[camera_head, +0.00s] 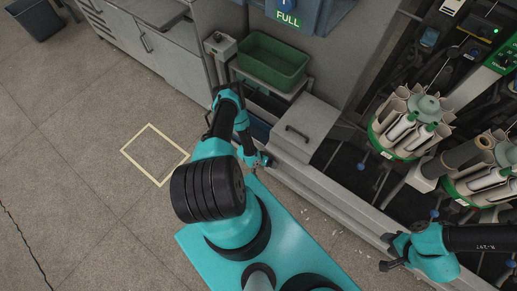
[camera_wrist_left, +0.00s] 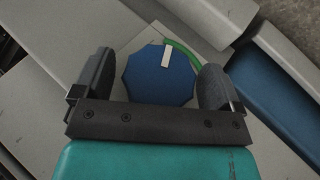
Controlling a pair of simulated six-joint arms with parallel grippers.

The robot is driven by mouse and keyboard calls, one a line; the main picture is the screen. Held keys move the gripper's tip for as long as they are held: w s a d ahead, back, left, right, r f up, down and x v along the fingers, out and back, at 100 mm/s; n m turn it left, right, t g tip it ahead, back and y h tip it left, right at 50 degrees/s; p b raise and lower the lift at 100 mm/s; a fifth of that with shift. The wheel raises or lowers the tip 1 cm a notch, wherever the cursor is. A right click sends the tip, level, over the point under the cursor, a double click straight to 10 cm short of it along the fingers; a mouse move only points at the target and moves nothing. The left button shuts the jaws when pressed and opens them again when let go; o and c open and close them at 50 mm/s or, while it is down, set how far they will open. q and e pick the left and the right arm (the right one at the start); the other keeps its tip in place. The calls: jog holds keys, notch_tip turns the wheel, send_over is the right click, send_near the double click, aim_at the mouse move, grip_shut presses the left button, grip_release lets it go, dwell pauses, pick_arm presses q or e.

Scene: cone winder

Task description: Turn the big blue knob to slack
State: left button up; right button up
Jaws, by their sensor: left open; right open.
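The big blue knob (camera_wrist_left: 158,82) is faceted and fills the middle of the left wrist view. Its white pointer mark (camera_wrist_left: 166,56) points toward the top of that picture, beside the left end of a green arc (camera_wrist_left: 183,50) on the pale plate. My left gripper (camera_wrist_left: 157,88) is open, with one finger on each side of the knob; I cannot tell whether they touch it. In the head view my left gripper (camera_head: 256,159) is low by the machine's front, and I cannot make out the knob there. My right gripper (camera_head: 386,253) is open and empty at the lower right.
A green bin (camera_head: 272,61) stands on a grey stand beside a grey box (camera_head: 305,128) with a handle. Racks of cones (camera_head: 411,123) stand at the right. A yellow floor square (camera_head: 155,154) is empty, with open floor at the left.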

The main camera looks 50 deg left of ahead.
pick_arm(q)
jog(key=v, duration=1.7)
jog(key=shift+d, duration=0.1)
